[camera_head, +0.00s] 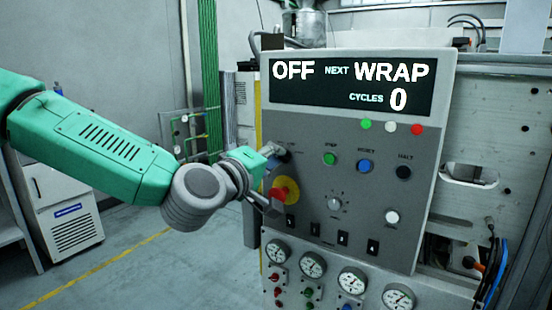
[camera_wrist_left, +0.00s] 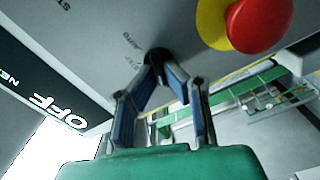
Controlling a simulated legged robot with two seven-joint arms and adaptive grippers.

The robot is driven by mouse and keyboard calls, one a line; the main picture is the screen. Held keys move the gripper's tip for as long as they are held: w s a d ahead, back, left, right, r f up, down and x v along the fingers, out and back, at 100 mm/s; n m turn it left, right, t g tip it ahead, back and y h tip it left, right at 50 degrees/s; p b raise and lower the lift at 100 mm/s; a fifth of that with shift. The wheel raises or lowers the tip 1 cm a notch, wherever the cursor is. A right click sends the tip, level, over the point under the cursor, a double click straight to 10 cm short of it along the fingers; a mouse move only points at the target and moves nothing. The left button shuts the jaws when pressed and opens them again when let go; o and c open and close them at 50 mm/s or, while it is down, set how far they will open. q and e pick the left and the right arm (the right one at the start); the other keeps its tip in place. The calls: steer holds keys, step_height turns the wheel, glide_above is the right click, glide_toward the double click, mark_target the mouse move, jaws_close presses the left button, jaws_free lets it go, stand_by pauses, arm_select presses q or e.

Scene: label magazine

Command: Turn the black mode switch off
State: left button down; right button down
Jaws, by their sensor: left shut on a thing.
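The black mode switch (camera_wrist_left: 157,55) is on the grey control panel (camera_head: 315,190), with small lettering beside it in the left wrist view. It also shows in the head view (camera_head: 285,156), partly covered by my gripper at the panel's upper left. My left gripper (camera_head: 274,150) reaches in from the left. Its fingers (camera_wrist_left: 161,66) are shut on the switch, and the fingertips hide part of it. The display (camera_head: 350,84) above reads OFF, NEXT WRAP and CYCLES 0. My right gripper is not in view.
A red emergency button (camera_head: 278,195) on a yellow disc lies just below the left gripper; it is also close in the left wrist view (camera_wrist_left: 258,24). Green (camera_head: 330,159), blue (camera_head: 365,166) and black (camera_head: 404,172) buttons sit to the right. Gauges (camera_head: 351,281) line the bottom.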

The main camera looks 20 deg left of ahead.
arm_select(q)
steer(key=c, duration=1.7)
jaws_free()
steer(key=shift+w+a, duration=0.1)
steer(key=shift+a, duration=0.05)
steer(key=shift+a, duration=0.1)
steer(key=v, duration=1.2)
steer(key=shift+f, duration=0.1)
steer(key=shift+w, duration=0.1)
steer(key=shift+f, duration=0.1)
